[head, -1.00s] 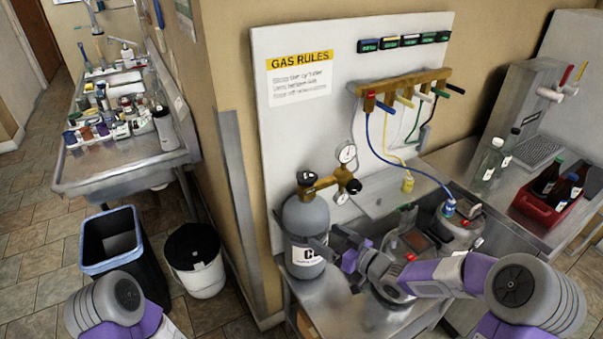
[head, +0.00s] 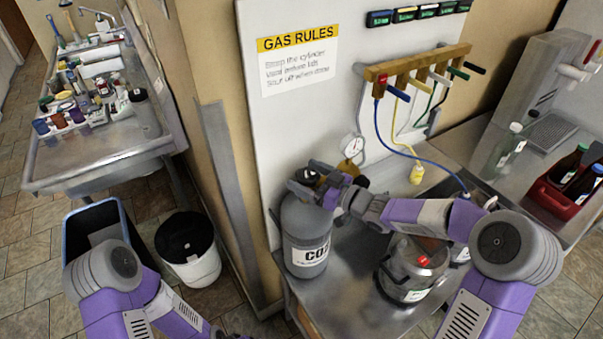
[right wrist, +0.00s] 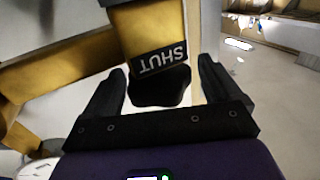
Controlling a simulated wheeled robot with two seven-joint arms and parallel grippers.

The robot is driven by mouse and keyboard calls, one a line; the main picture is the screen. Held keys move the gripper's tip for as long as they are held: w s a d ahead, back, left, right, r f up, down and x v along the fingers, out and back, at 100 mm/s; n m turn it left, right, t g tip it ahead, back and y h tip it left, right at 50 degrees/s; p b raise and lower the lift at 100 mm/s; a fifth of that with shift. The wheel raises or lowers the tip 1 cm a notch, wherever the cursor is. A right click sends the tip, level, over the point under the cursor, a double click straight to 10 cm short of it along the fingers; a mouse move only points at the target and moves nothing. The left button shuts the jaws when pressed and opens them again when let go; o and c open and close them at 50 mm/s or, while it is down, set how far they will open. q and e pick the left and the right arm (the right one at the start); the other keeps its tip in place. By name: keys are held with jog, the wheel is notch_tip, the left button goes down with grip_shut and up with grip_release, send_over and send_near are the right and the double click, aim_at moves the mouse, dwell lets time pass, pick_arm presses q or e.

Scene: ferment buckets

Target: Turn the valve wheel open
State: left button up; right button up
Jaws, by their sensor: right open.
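The black valve wheel (head: 304,174) is on top of the grey CO2 cylinder (head: 305,228) in the head view, partly hidden by my right gripper (head: 311,180). In the right wrist view the wheel (right wrist: 160,90) is a dark rounded piece beside a brass valve body (right wrist: 148,35) with an upside-down SHUT label (right wrist: 160,62). My right gripper's two dark fingers (right wrist: 161,80) are open on either side of the wheel, with a visible gap. Contact cannot be told in the head view. Of my left arm, links show at the lower left; its fingers are not clear.
A gauge (head: 352,147) stands close right of the wheel. Hoses hang from a wooden manifold (head: 418,68) on the white board. A white bin (head: 190,262) stands on the floor left.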

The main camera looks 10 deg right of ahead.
jog(key=shift+x, duration=1.05)
jog(key=shift+d, duration=0.1)
jog(key=shift+c, duration=0.4)
jog(key=c, duration=1)
jog(key=shift+o, duration=0.2)
jog(key=n+g+y+p, duration=0.1)
jog(key=g+p, duration=0.1)
jog(key=p, duration=0.1)
jog(key=n+g+y+p, duration=0.2)
jog(key=p, duration=0.2)
jog(key=shift+r, duration=0.35)
jog(key=shift+s+f+n+g+y+p, duration=0.2)
jog(key=shift+n+g+y+p, duration=0.25)
jog(key=shift+n+g, duration=0.45)
jog(key=shift+a, duration=0.2)
jog(key=o, duration=1)
jog(key=shift+f, duration=0.1)
